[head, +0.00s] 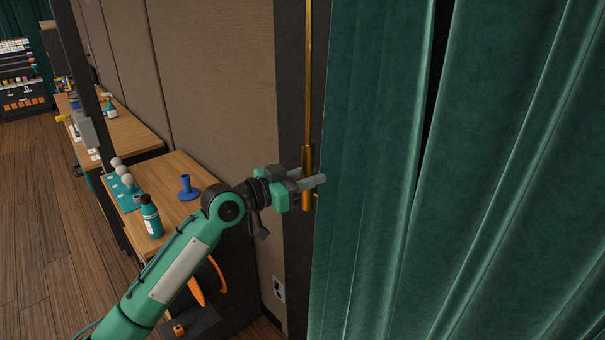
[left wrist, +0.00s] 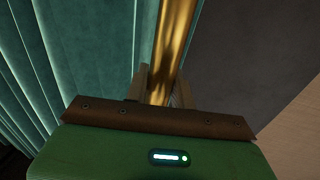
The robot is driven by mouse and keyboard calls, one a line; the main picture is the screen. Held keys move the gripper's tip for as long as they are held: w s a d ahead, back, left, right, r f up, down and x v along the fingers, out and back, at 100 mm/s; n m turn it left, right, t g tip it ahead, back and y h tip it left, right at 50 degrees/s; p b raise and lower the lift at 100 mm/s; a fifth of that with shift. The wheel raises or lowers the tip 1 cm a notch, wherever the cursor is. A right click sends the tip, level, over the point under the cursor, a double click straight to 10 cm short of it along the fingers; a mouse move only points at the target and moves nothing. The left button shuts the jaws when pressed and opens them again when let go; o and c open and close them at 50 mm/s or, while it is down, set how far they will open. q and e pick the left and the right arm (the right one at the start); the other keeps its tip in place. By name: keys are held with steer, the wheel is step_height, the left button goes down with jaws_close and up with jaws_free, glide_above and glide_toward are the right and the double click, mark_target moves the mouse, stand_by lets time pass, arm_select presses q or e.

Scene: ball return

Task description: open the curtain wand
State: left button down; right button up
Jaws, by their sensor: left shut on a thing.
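The curtain wand (head: 308,80) is a thin brass rod with a thicker handle at its lower end. It hangs upright along the left edge of the green curtain (head: 380,170). My left gripper (head: 312,184) is shut on the wand at its handle. In the left wrist view the brass wand (left wrist: 174,45) runs down between the two fingers, and the curtain (left wrist: 75,60) hangs to its left. The curtain covers the right half of the head view, with a narrow dark gap between its folds near the top. My right gripper is not in view.
A beige partition (head: 215,80) with a dark edge post stands left of the wand. Wooden tables (head: 175,170) along it hold a teal bottle (head: 151,216), a blue stand (head: 187,188) and a teal tray with white balls. Open wooden floor (head: 40,220) lies at the far left.

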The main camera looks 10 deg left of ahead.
arm_select(q)
steer(key=shift+s+d, duration=0.15)
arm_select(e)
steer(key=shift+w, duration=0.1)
arm_select(q)
steer(key=c, duration=1.2)
jaws_free()
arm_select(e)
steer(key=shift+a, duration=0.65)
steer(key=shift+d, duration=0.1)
